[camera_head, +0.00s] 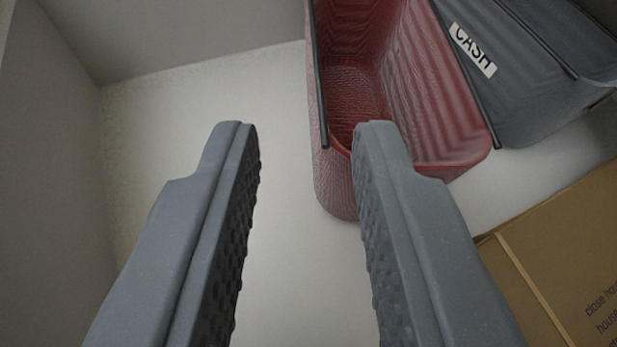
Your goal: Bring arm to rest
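My gripper (307,135) is open, its two grey fingers with bumpy inner pads wide apart. The right fingertip overlaps the near end of a red bin in the picture. I cannot tell whether it touches the bin. The rest of my arm is out of view.
The red open bin (440,110) appears empty where its inside shows. A dark grey bin (530,90) with a "CASH" label stands right of it. A cardboard box (560,250) is at lower right. Pale walls (50,130) bound the left and back. The pale surface (190,105) is clear at left.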

